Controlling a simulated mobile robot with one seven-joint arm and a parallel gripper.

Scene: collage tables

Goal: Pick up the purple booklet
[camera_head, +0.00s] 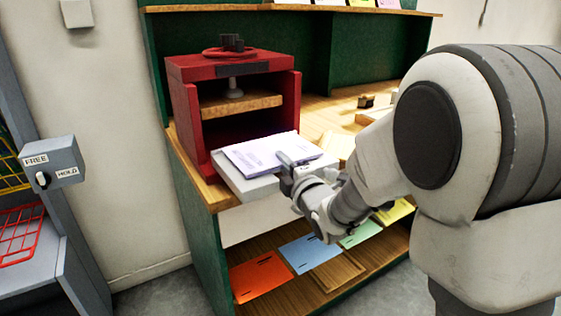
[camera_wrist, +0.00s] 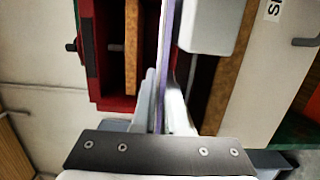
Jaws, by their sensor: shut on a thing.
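The purple booklet (camera_head: 262,151) is a thin pale-purple sheet stack lying flat over a light grey block (camera_head: 250,187) in front of the red press. My gripper (camera_head: 293,170) is at the booklet's near right edge and shut on it. In the wrist view, the booklet shows edge-on as a thin purple strip (camera_wrist: 164,50) between the two fingers of my gripper (camera_wrist: 163,108). The grey block also shows beside it in the wrist view (camera_wrist: 210,28). I cannot tell whether the booklet touches the block.
The red press (camera_head: 190,118) stands open behind the booklet, with a wooden plate (camera_head: 255,102) inside. Coloured sheets, orange (camera_head: 260,277), blue (camera_head: 310,252) and others, lie on the lower shelf. A grey FREE/HOLD switch box (camera_head: 52,163) is at the left. The wooden worktop (camera_head: 320,112) is partly clear.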

